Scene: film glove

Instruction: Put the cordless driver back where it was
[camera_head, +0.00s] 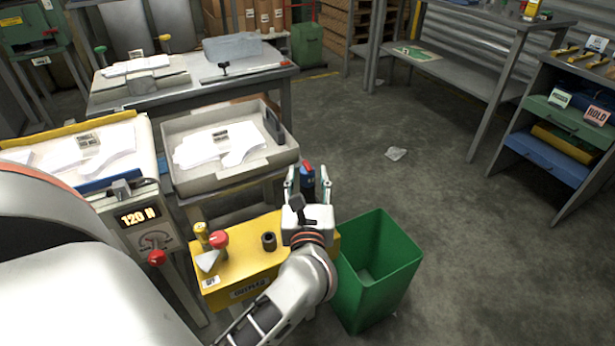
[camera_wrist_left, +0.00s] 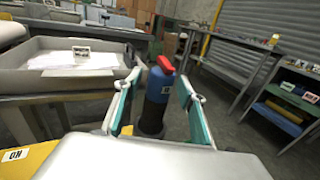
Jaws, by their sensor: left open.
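A blue and black tool with a red end, which looks like the cordless driver (camera_head: 308,178), is upright between the fingers of my left gripper (camera_head: 307,190) in the head view. In the left wrist view the driver (camera_wrist_left: 158,90) shows its red end up and a black lower part, with a teal-lined finger on each side. The left gripper (camera_wrist_left: 160,100) is open around it; a gap shows at the right finger. Contact at the left finger is unclear. What the driver rests on is hidden. My right gripper is not in view.
A yellow stand (camera_head: 238,276) with a black ring-like holder (camera_head: 268,241) and a red knob (camera_head: 219,240) is left of my wrist. A green bin (camera_head: 385,265) stands to the right. A grey tray (camera_head: 235,178) holds white gloves. Floor at right is mostly clear.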

